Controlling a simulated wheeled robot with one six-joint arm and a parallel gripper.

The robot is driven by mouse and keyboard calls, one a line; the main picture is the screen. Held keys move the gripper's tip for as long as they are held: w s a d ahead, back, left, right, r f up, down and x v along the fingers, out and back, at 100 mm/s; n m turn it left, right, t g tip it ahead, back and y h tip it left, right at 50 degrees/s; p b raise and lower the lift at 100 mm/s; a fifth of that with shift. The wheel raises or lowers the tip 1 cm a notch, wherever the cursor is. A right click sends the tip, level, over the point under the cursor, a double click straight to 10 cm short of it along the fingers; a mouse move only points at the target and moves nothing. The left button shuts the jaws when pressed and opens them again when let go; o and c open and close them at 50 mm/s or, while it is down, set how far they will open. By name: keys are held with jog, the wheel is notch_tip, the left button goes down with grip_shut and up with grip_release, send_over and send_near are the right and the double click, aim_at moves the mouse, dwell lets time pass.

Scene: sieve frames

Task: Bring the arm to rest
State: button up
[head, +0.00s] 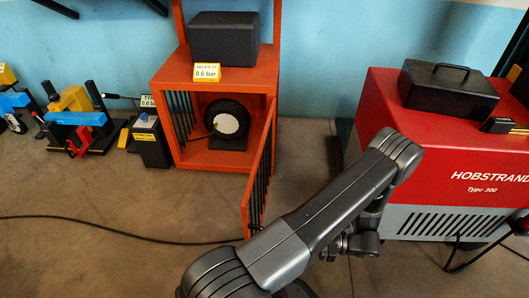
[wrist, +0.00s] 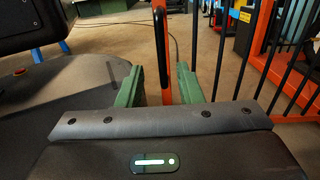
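My arm (head: 325,210) reaches up and right across the front of the head view, bent at a raised elbow. Its lower wrist parts (head: 360,240) show under the elbow, and the fingers cannot be made out there. In the wrist view my gripper (wrist: 160,85) has its two green fingers apart. I see nothing clamped.
An orange cabinet (head: 158,88) holds a round dark device (head: 228,122); its barred door (head: 246,200) stands open towards me, close to my arm. A red and grey machine (head: 400,100) stands right. A cable (head: 110,229) crosses the floor. Clear floor lies at left.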

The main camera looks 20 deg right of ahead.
jog(key=b+x, duration=0.2)
jog(key=x, duration=1.1)
jog(key=shift+b, duration=0.4)
jog(key=shift+a, duration=0.1)
jog(key=shift+w+a, duration=0.15)
jog(key=shift+a, duration=0.1)
jog(key=shift+r, duration=0.1)
